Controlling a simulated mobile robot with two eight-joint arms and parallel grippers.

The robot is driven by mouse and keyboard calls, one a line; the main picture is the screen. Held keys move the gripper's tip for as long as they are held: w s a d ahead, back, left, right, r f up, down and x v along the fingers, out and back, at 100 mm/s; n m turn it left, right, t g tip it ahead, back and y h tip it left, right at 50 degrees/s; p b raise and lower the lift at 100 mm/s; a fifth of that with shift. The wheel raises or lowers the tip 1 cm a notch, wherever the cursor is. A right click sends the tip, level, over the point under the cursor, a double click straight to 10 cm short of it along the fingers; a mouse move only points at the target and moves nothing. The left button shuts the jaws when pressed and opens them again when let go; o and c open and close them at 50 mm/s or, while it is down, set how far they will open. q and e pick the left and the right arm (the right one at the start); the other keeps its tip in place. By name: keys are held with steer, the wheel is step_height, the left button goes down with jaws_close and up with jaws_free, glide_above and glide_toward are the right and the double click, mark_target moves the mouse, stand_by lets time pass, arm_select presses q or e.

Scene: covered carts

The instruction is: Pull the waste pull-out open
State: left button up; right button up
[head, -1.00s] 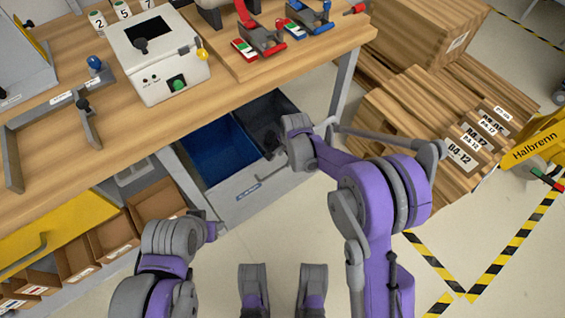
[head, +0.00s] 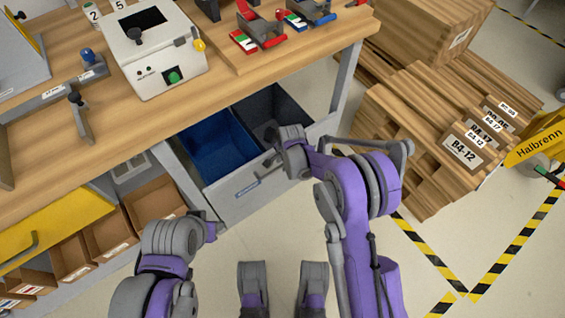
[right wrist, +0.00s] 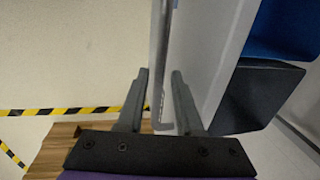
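The waste pull-out (head: 245,190) is partly out from under the bench, with a grey front and a small blue label. A blue bin (head: 220,150) and a dark grey bin (head: 285,105) stand in it. My right gripper (head: 268,160) is at the front's upper part. In the right wrist view, its fingers (right wrist: 160,85) are apart on either side of a pale upright bar (right wrist: 164,40), which looks like the handle. Narrow gaps show beside the bar. My left gripper is not clearly in view; the left arm is folded low.
The wooden bench (head: 110,110) carries a white machine box (head: 160,55) and clamps. A yellow drawer front (head: 50,230) and open cardboard bins (head: 110,235) are left of the pull-out. The floor before the pull-out is free.

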jaws_close()
stand_by(1.2)
